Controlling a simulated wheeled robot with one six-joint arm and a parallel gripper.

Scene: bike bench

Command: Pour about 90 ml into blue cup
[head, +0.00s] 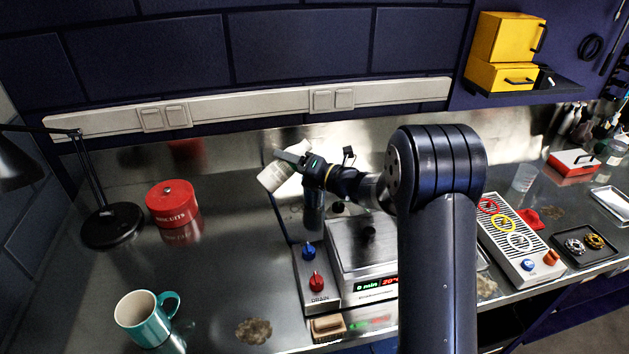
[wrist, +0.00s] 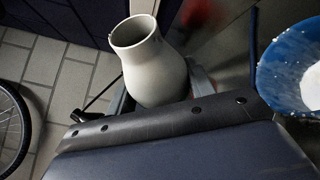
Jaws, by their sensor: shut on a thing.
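My gripper (head: 296,163) is shut on a pale, wide-mouthed vessel (head: 280,174), held tilted above the steel bench. In the wrist view the vessel (wrist: 155,70) sits between the jaws, its round mouth at the upper left. No stream shows at its mouth, and its contents are hidden. A blue round cup-like thing (wrist: 278,70) with white inside is cut off by the right edge of the wrist view, apart from the vessel. In the head view a dark upright cylinder stands below my gripper; I cannot tell whether it is the blue cup.
A teal mug (head: 142,316) stands at the front left, with a red biscuit tin (head: 172,203) and black lamp (head: 112,224) behind. A machine with knobs (head: 360,255) is below my arm. A tray with coloured rings (head: 520,240) lies right. The left-middle bench is clear.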

